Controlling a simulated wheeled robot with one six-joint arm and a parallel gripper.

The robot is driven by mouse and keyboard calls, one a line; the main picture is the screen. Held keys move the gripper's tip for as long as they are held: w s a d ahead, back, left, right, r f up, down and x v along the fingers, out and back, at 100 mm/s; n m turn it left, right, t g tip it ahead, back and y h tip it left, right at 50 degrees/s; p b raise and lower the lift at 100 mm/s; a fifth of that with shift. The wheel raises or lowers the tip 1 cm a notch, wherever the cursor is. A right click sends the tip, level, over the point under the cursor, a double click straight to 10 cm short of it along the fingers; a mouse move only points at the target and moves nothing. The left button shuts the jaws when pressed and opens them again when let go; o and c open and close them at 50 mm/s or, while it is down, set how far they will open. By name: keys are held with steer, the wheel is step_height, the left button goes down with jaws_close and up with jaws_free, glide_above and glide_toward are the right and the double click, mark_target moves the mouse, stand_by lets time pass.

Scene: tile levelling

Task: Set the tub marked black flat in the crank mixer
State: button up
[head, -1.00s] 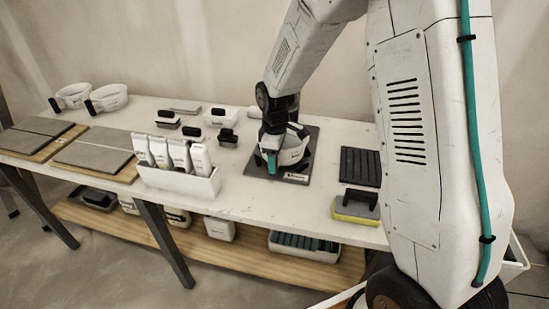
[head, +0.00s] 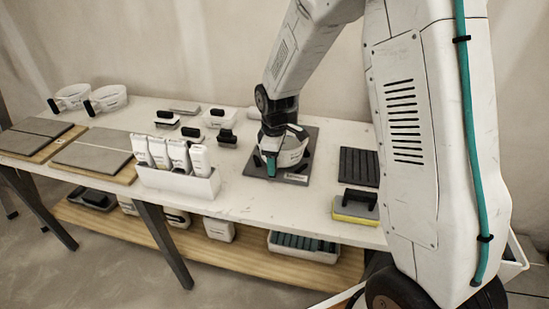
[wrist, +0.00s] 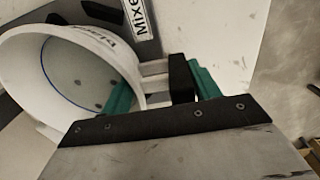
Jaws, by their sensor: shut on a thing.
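The white tub (wrist: 22,72) has dark lettering on its side, seen upside down and partly cut off in the wrist view; it looks like "black". It also shows in the head view (head: 291,158), over the crank mixer's dark base plate (head: 309,141), among short black stops. In the head view my gripper (head: 272,161) is at the tub's near left side. Whether the tub's bottom touches the mixer is hidden.
Two similar handled tubs (head: 107,99) stand at the table's far left. A white bin (head: 190,184) of tubes stands left of the mixer. A ribbed dark mat (head: 360,166) and a yellow sponge float (head: 356,207) lie to its right. Bare tabletop (head: 255,205) is in front.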

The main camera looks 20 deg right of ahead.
steer(key=shift+f, duration=0.85)
stand_by(0.6)
steer(key=o, duration=1.4)
